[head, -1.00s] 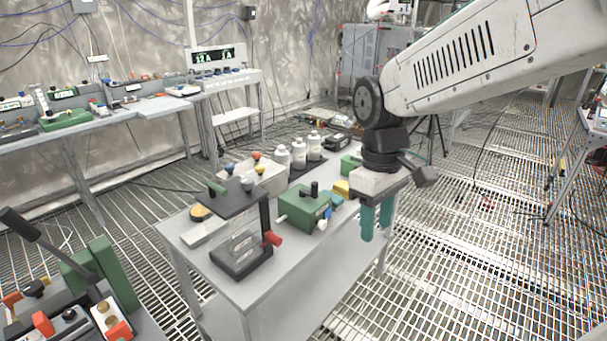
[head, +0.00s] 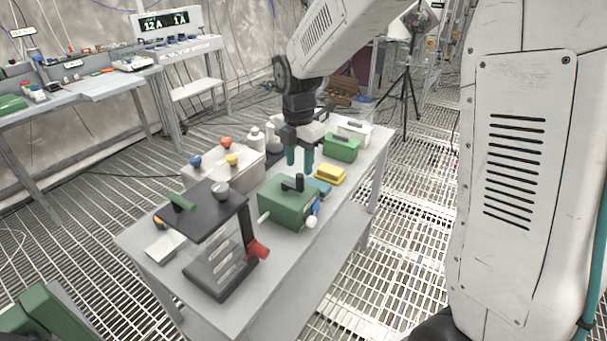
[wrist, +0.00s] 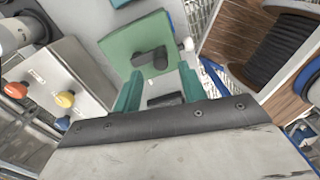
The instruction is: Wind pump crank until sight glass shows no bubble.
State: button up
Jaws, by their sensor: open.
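A green box (head: 288,203) with a black crank-like handle (head: 293,183) on top stands on the grey table, with white ends and a blue part at its side; it looks like the pump. My gripper (head: 299,158) is open and empty, pointing down above and just behind this box. In the wrist view, the green box (wrist: 120,44) and its black handle (wrist: 150,61) lie just beyond my teal fingers (wrist: 160,88), with nothing between the fingertips. I cannot make out a sight glass or a bubble for sure.
A yellow block (head: 329,175) and another green box (head: 341,148) stand further back. A strip of table (head: 300,262) in front is clear.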

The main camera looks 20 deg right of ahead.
aim_at(300, 175)
notch_tip(300, 175, down, 5)
jog(key=shift+f, duration=0.1)
dwell(0.3)
grip_shut()
jog(key=shift+d, duration=0.2)
jog(key=shift+a, duration=0.1)
